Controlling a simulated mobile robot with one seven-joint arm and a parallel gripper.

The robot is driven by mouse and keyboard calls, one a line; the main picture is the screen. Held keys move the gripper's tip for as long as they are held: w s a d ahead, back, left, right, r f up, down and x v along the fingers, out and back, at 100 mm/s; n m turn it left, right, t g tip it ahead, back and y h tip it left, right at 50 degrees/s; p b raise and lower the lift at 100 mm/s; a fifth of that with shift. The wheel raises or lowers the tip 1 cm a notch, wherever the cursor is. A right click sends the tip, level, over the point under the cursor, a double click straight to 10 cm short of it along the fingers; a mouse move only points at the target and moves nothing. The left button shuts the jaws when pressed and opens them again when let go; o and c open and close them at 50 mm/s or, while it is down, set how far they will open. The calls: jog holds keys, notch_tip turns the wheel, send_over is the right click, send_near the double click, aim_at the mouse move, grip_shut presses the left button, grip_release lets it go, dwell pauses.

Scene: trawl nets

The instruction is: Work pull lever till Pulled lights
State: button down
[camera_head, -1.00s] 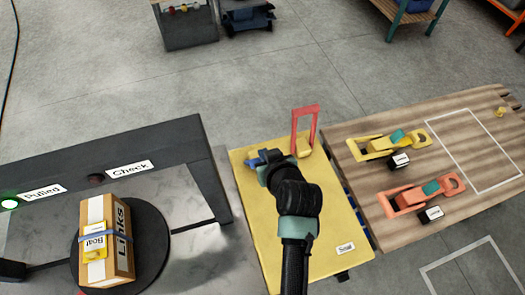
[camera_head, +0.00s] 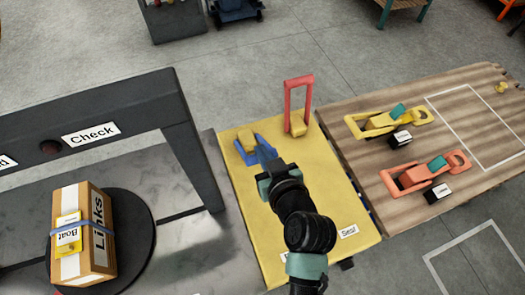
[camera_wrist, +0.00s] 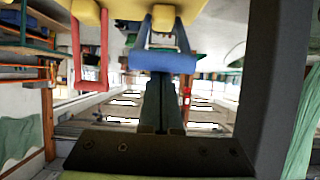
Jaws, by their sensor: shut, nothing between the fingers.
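The yellow lever board (camera_head: 300,215) carries a blue lever (camera_head: 262,152) and a red lever (camera_head: 298,95). The red handle stands upright; the blue one lies low, toward me. My gripper (camera_head: 268,182) is just on my side of the blue handle, its fingers partly hidden by its body. In the wrist view the gripper (camera_wrist: 161,112) is shut with its tips close to the blue handle (camera_wrist: 163,62); I cannot tell if they touch. The Pulled label (camera_head: 6,162) is cut off at the left edge, and its lamp is out of view.
A dark frame (camera_head: 100,108) with an unlit Check lamp (camera_head: 50,148) stands at left. Under it, a tagged carton (camera_head: 84,235) sits on a black turntable (camera_head: 135,225). At right, a wooden table (camera_head: 470,95) holds a yellow clamp (camera_head: 385,121) and an orange clamp (camera_head: 425,175).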

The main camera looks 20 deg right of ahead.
jog(key=shift+s+f, duration=0.2)
jog(key=shift+f, duration=0.3)
notch_tip(320, 180, up, 4)
jog(key=w+r+p, duration=0.1)
jog(key=w+p, duration=0.2)
jog(key=f+b+v, duration=0.1)
jog(key=b+v, duration=0.1)
jog(key=v, duration=0.7)
jog(key=shift+s, duration=0.6)
